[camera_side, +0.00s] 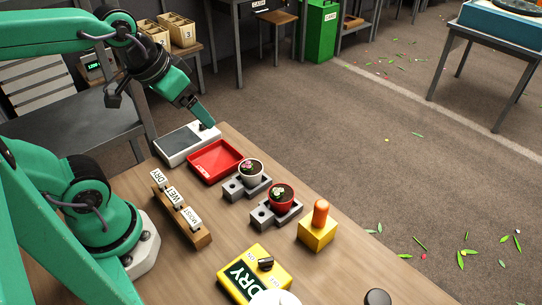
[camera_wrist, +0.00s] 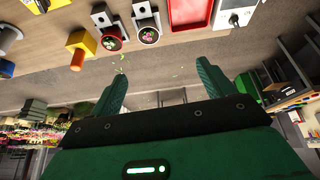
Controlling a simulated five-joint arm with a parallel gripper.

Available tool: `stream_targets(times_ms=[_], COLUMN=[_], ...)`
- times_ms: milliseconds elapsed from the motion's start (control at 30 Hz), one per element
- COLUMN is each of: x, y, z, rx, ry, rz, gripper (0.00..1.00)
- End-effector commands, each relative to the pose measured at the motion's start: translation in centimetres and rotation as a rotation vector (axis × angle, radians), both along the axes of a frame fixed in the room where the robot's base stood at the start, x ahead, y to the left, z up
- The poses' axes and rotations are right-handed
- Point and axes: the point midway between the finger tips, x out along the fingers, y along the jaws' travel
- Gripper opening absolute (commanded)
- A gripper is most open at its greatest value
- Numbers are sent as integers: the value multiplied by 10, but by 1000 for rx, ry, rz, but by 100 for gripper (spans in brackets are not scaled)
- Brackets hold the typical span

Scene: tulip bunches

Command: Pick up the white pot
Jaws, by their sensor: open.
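The white pot (camera_side: 249,178) stands upright in a grey notched holder on the wooden bench, with soil and a small pink and green plant in it. In the wrist view the white pot (camera_wrist: 148,42) shows near the top edge, beyond the fingers. My gripper (camera_side: 206,120) is raised over the back of the bench, up and left of the white pot in the side view. In the wrist view my gripper (camera_wrist: 158,75) has its two fingers wide apart with nothing between them. It is not touching the pot.
A red pot (camera_side: 271,200) stands in a like holder (camera_side: 262,218) close beside the white pot. A red tray (camera_side: 205,166) and a scale (camera_side: 180,147) lie on the other side. An orange-topped yellow block (camera_side: 318,236), a yellow DRY box (camera_side: 243,283) and a labelled wooden rack (camera_side: 178,208) are nearby.

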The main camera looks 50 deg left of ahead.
Motion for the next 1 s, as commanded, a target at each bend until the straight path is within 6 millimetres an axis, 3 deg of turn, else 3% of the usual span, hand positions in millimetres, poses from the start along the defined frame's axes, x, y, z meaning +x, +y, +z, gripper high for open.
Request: stream_targets(times_ms=[467, 1000], x=[51, 102], y=[-11, -28], z=[-38, -115], rx=[-110, -165], ry=[186, 389], rz=[260, 608], gripper=[81, 81])
